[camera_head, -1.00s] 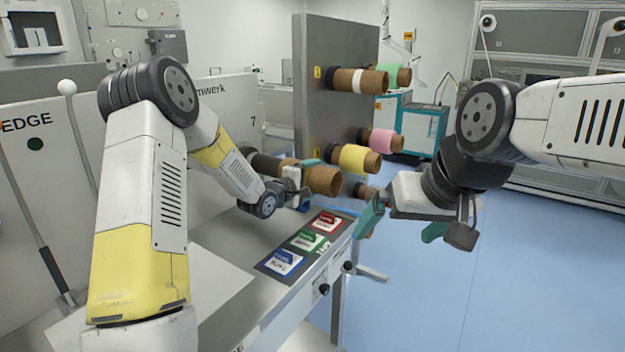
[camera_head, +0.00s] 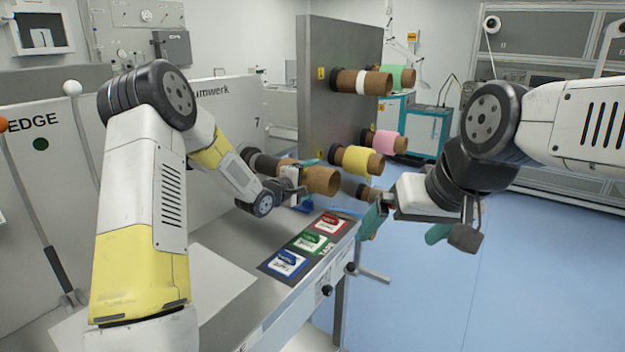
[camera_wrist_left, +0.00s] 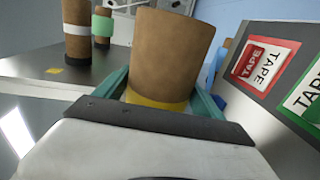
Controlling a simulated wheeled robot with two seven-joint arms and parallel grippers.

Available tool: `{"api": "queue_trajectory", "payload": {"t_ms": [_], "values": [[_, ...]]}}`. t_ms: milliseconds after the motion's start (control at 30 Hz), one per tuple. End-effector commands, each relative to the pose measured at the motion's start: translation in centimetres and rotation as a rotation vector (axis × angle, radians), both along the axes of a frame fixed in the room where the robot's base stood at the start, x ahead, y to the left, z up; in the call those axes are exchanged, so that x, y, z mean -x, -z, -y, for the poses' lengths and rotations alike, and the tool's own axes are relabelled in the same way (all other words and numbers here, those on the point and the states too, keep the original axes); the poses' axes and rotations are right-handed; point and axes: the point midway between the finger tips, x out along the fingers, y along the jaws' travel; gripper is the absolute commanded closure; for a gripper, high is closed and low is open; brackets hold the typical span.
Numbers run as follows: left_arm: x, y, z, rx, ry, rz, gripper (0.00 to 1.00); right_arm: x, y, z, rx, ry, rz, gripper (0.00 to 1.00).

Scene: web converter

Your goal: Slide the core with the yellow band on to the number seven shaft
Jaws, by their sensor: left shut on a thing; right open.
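My left gripper (camera_head: 306,184) is shut on a brown core (camera_head: 322,180). In the left wrist view the held core (camera_wrist_left: 168,55) stands between the teal fingers, with a yellow band (camera_wrist_left: 155,101) at its near end. In the head view the gripper hides that band. A dark shaft (camera_head: 262,165) sticks out of the machine panel below the number 7 (camera_head: 256,121). The core is roughly in line with it, close to its free end; I cannot tell whether the shaft is inside the core. My right gripper (camera_head: 405,226) is open and empty, to the right of the core.
A grey upright plate (camera_head: 335,60) carries several cores on pegs, including another with a yellow band (camera_head: 355,159), close behind the held core. Blue floor (camera_head: 540,270) is open at right.

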Motion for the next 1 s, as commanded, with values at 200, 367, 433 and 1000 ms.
{"api": "queue_trajectory", "payload": {"t_ms": [200, 367, 433, 1000], "values": [[-0.2, 0.0, -0.4, 0.0, 0.0, 0.001, 0.7, 0.0, 0.0, 0.0, 0.0, 0.0, 0.0, 0.0], [-0.4, -0.1, -0.5, 0.0, 0.0, 0.001, 0.7, 0.0, 0.0, 0.0, 0.0, 0.0, 0.0, 0.0], [-0.6, -0.1, -0.8, 0.0, 0.0, 0.002, 0.7, 0.0, 0.0, 0.0, 0.0, 0.0, 0.0, 0.0], [-2.1, 0.0, -3.2, 0.001, 0.0, 0.002, 0.7, 0.0, 0.0, 0.0, 0.0, 0.0, 0.0, 0.0]]}}
